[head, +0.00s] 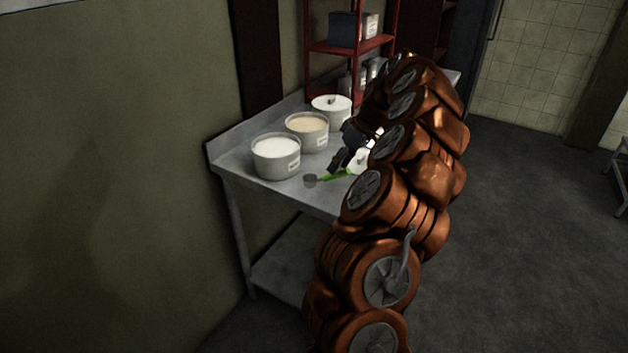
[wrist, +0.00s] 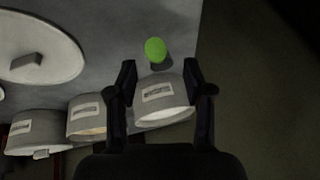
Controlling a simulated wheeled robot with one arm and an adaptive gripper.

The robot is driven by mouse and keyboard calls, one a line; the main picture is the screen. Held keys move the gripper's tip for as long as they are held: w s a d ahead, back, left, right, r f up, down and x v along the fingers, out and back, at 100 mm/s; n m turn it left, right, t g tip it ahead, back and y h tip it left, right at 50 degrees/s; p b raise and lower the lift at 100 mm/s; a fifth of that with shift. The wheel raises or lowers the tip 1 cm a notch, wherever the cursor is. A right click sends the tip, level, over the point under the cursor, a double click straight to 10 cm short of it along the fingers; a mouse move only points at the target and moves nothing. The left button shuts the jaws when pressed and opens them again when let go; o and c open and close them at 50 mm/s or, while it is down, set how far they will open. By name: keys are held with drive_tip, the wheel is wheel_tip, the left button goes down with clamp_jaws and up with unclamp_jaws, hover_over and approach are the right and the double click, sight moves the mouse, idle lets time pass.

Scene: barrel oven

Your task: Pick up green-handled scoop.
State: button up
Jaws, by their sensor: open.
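The green-handled scoop lies on the metal table in front of the tubs. Its green handle (head: 335,175) and small grey bowl (head: 310,180) show in the head view. In the wrist view a green oval part (wrist: 155,49) of it shows just beyond the fingertips, roughly between them, with a dark patch beneath. My gripper (head: 348,159) is above the table close to the handle, partly hidden by my arm. In the wrist view my gripper (wrist: 160,74) is open, with nothing between the fingers touching them that I can make out.
A white-filled tub (head: 276,158), a beige-filled tub (head: 307,132) and a lidded tub (head: 331,106) stand along the wall. A round white lid (wrist: 40,45) lies beside my gripper. A red shelf (head: 350,45) stands behind. The table's edge (head: 285,197) is near the scoop.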

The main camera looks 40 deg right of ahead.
sight(326, 176)
drive_tip(key=shift+p+x, duration=0.75)
drive_tip(key=shift+x, duration=1.8)
clamp_jaws()
